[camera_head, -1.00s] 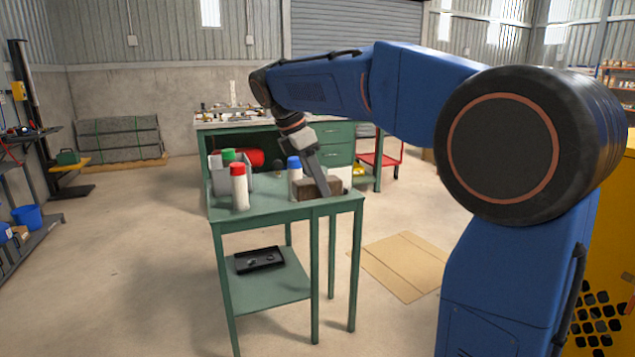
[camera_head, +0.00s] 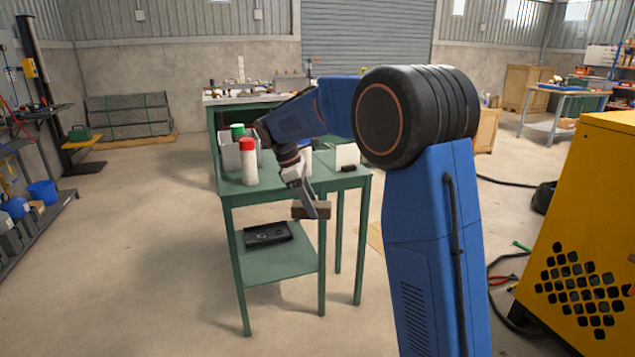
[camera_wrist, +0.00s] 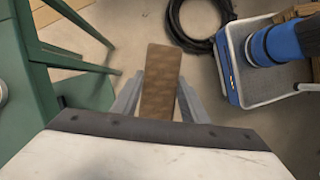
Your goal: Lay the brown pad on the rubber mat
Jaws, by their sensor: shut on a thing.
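The brown pad (camera_head: 325,210) is a flat brown block held in my gripper (camera_head: 311,204). It hangs at the near edge of the green table's top, apparently in front of it and clear of it. In the wrist view the pad (camera_wrist: 160,72) shows lengthwise between the two grey fingers of my gripper (camera_wrist: 159,98), which are shut on its sides. Its far end sticks out past the fingertips, over the floor. I cannot make out the rubber mat in either current view.
A yellow machine (camera_head: 590,190) stands right. A black hose (camera_wrist: 190,42) lies coiled on the floor.

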